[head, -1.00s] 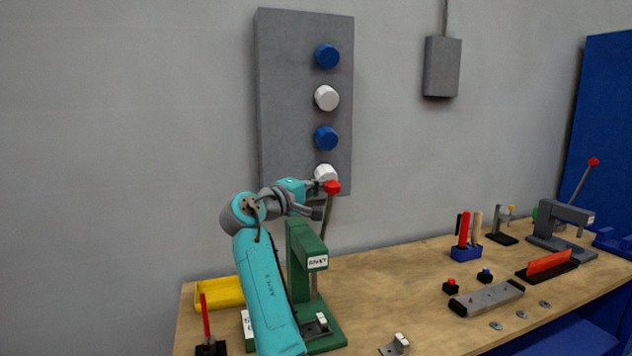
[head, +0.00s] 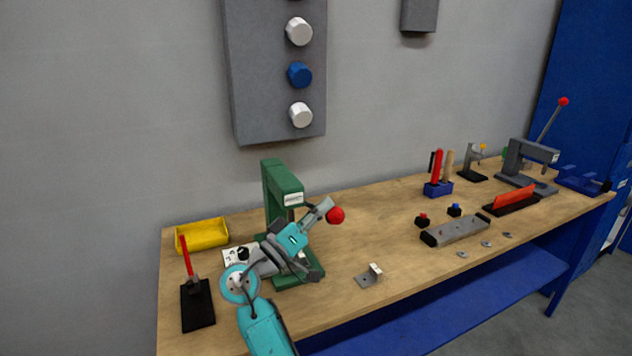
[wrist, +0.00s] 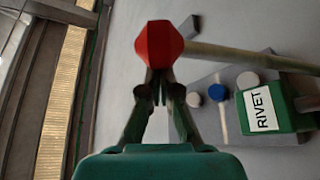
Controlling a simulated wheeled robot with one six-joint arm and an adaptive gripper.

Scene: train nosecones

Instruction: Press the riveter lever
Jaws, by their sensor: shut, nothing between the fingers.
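The green riveter (head: 280,185) stands upright at the left part of the bench, with a white label on its head. In the wrist view its green body (wrist: 290,112) shows the label "RIVET". Its lever (wrist: 240,55) is a pale rod ending in a red knob (head: 335,215); the knob shows large in the wrist view (wrist: 158,45). In the head view my gripper (head: 316,212) and wrist hide part of the lever and riveter.
A yellow bin (head: 202,235) and a red-handled tool on a black base (head: 198,305) stand left. A small metal bracket (head: 369,276) lies on the bench right of the riveter. A second grey lever press (head: 528,160) stands far right.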

